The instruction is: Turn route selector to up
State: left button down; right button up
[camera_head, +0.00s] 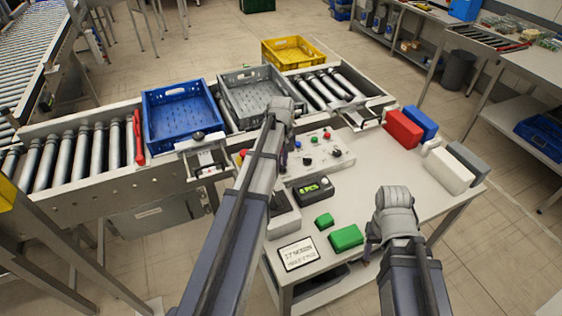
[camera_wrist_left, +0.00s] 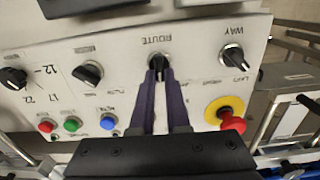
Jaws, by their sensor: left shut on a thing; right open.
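The control panel (camera_head: 325,161) stands on the white table in the head view. In the left wrist view, the black route selector knob (camera_wrist_left: 158,62) sits below the word ROUTE on the panel face (camera_wrist_left: 120,57). My left gripper (camera_wrist_left: 160,76) is shut on the route selector, with its dark fingertips on either side of the knob. The fingers partly cover the knob, so its exact pointing direction is hard to tell. In the head view my left arm hides the knob. My right gripper (camera_head: 369,247) is open and empty, above the table's near right part.
Near the knob are the WAY selector (camera_wrist_left: 232,56), another black selector (camera_wrist_left: 88,73), a red mushroom button (camera_wrist_left: 230,119) and small coloured buttons. Blue (camera_head: 182,88) and grey (camera_head: 249,75) crates stand on the conveyor behind. Green blocks (camera_head: 346,237) lie on the table.

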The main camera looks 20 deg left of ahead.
pick_arm(q)
jog(key=m, duration=0.4)
jog(key=shift+w+d+m, duration=0.1)
jog(key=shift+d+m, duration=0.05)
jog(key=shift+m, duration=0.15)
jog(key=shift+d+m, duration=0.2)
jog(key=shift+m, duration=1.7)
jog(key=c, duration=0.9)
grip_release()
jog(key=shift+r, duration=0.15)
notch_tip(320, 180, up, 8)
jog(key=p, duration=0.7)
jog(key=shift+f+p, duration=0.25)
jog(key=shift+p, duration=0.15)
